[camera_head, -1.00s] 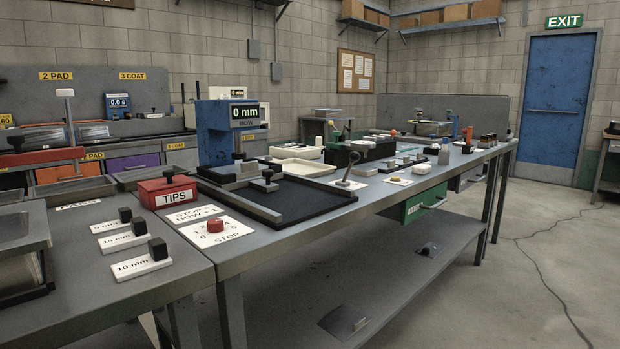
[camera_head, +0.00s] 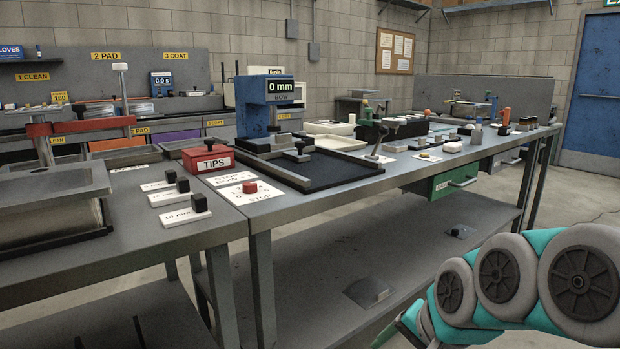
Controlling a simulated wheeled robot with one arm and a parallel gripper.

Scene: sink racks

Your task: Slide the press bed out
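A blue press (camera_head: 257,108) with a "0 mm BOW" display stands on the middle bench. A grey block or plate (camera_head: 262,145) with small dark knobs lies at its foot, behind a low black tray (camera_head: 335,170). A red frame with a white-topped upright post (camera_head: 80,126) stands over the left bench. I cannot tell for sure which part is the press bed. My arm (camera_head: 500,285), grey and teal, shows at the lower right, well away from both. Its end runs off the bottom edge and my gripper is not seen.
A red TIPS box (camera_head: 208,159), a red STOP dial (camera_head: 249,187) and black-knobbed white blocks (camera_head: 187,215) sit near the front edges. A green drawer (camera_head: 452,182) hangs under the bench. A lower shelf (camera_head: 380,270) spans below. Open floor lies right.

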